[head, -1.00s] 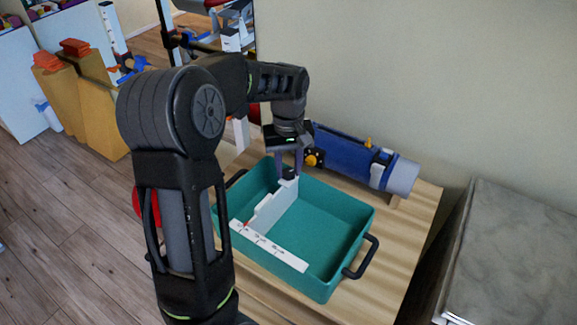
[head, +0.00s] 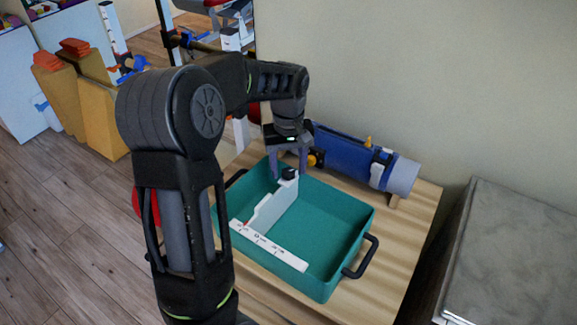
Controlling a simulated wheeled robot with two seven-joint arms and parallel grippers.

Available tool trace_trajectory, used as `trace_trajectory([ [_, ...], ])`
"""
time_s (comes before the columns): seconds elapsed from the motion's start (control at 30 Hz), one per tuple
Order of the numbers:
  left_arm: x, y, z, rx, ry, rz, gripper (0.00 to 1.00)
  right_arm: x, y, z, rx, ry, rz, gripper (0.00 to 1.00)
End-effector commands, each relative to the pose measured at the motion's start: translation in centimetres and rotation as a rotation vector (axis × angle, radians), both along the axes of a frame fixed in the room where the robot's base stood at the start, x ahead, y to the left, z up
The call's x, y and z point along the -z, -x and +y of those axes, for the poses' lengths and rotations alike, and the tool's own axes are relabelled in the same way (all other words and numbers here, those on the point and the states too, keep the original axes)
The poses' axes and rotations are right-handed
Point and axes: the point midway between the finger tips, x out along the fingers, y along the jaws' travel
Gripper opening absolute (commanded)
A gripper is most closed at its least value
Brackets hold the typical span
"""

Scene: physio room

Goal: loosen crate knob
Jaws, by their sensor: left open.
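The teal crate (head: 340,230) sits on a wooden table, with black handles at its ends. A white divider (head: 272,208) stands inside it, and a white strip with markings and a red mark (head: 270,246) runs along its near left side. The black knob (head: 289,173) is at the far end of the divider. My left gripper (head: 288,172) is open at the knob, its fingers pointing down. From this angle I cannot tell whether the fingers touch the knob. My right gripper is not in view.
A blue cylinder with a grey end (head: 345,155) lies on the wooden table (head: 405,235) behind the crate, close to my left gripper. A grey-topped cabinet (head: 515,250) stands at the right. A plain wall is behind.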

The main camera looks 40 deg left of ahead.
Motion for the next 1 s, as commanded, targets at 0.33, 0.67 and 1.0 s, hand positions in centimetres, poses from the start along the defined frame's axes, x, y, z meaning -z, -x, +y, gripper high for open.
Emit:
trace_trajectory([
  [0.33, -4.5, -0.1, 0.0, 0.001, 0.0, -0.006, 0.53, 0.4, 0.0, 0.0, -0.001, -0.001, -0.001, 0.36],
  [0.67, -7.7, 0.0, 0.0, 0.001, 0.0, -0.001, 0.53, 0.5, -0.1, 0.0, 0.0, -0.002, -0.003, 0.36],
  [1.0, -7.6, 0.0, 0.0, 0.0, -0.001, -0.001, 0.53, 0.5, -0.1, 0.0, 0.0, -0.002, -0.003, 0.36],
])
